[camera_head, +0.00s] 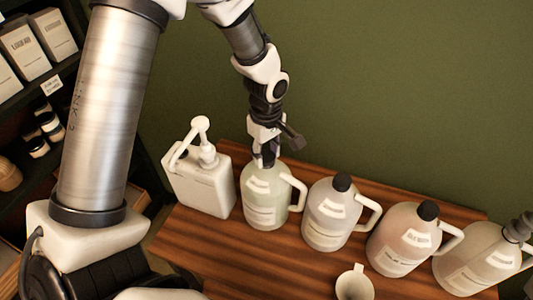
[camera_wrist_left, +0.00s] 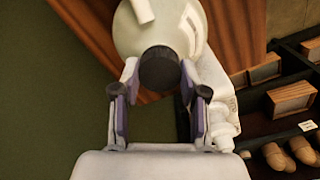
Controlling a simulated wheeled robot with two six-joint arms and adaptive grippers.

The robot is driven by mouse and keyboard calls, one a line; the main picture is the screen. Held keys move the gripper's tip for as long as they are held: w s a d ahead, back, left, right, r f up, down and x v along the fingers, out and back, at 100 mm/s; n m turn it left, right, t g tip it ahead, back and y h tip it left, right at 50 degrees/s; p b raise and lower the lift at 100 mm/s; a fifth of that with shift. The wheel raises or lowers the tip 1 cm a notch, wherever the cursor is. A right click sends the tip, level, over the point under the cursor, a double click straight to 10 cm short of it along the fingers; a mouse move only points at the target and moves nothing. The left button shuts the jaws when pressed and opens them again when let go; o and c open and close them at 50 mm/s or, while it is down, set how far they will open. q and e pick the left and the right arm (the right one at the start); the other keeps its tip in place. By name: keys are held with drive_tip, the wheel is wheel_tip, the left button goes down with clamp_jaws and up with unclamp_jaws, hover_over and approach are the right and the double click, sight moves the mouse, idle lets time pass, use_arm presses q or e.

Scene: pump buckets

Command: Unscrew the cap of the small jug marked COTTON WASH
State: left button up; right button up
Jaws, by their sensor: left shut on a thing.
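A pale greenish small jug (camera_head: 266,195) with a side handle stands second from the left in the row on the wooden table; its label is too small to read here. My left gripper (camera_head: 264,158) comes down on it from above and is shut on its dark cap (camera_wrist_left: 159,68). In the left wrist view the two fingers of the left gripper (camera_wrist_left: 160,90) sit on either side of the round cap, with the jug (camera_wrist_left: 144,32) beyond it. The head view hides most of the cap behind the fingers. My right gripper is not in view.
A white pump container (camera_head: 200,188) stands close to the left. To the right are two black-capped jugs (camera_head: 332,218) (camera_head: 402,240) and a jug with a grey ribbed top (camera_head: 478,259). A pale cup (camera_head: 354,285) is in front. Bare table (camera_head: 270,262) lies front left.

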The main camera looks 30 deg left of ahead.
sight(267, 155)
use_arm(q)
drive_tip(key=shift+r, duration=0.15)
drive_tip(key=shift+r+p, duration=2.55)
drive_tip(key=shift+r, duration=0.4)
drive_tip(key=shift+f, duration=0.1)
